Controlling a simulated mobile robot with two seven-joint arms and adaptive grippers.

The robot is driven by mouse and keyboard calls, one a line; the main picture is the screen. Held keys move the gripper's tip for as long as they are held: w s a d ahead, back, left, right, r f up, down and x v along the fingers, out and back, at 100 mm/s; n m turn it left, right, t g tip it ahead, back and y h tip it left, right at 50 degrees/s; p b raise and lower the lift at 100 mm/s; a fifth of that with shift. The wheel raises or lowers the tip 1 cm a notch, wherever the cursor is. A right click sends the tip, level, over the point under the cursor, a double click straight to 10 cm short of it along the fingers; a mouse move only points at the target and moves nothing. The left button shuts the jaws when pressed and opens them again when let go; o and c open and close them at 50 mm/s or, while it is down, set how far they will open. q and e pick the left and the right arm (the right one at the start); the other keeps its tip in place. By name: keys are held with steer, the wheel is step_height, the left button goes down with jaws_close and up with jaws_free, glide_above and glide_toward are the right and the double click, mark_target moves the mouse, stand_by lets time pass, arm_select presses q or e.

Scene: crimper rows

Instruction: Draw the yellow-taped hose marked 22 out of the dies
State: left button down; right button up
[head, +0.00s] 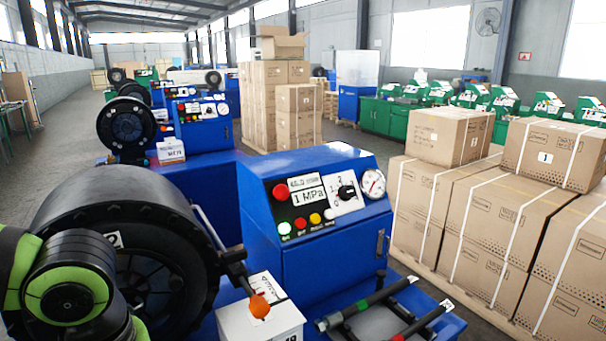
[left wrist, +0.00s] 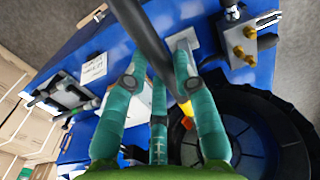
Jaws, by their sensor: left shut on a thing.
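A thick black hose (left wrist: 148,38) with a yellow-taped part (left wrist: 185,105) runs slantwise through the left wrist view. No mark 22 is readable on it. My left gripper (left wrist: 158,75), with three teal fingers, is shut around this hose. The black round crimper head (left wrist: 262,135) is at the right of that view, close to the taped part. In the head view the near crimper head (head: 150,235) stands at lower left, partly behind my left arm. My left fingers and the hose are hidden there. Whether the hose is still between the dies cannot be seen. My right gripper is not in view.
A blue control cabinet (head: 330,255) stands right of the crimper. An orange-knobbed lever (head: 259,305) rises near a white box (head: 262,325). Two dark hoses (head: 372,303) lie on a rack in front. Strapped cartons (head: 490,225) fill the right side.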

arm_select(q)
steer(key=shift+r+p, duration=1.9)
steer(key=shift+r, duration=1.3)
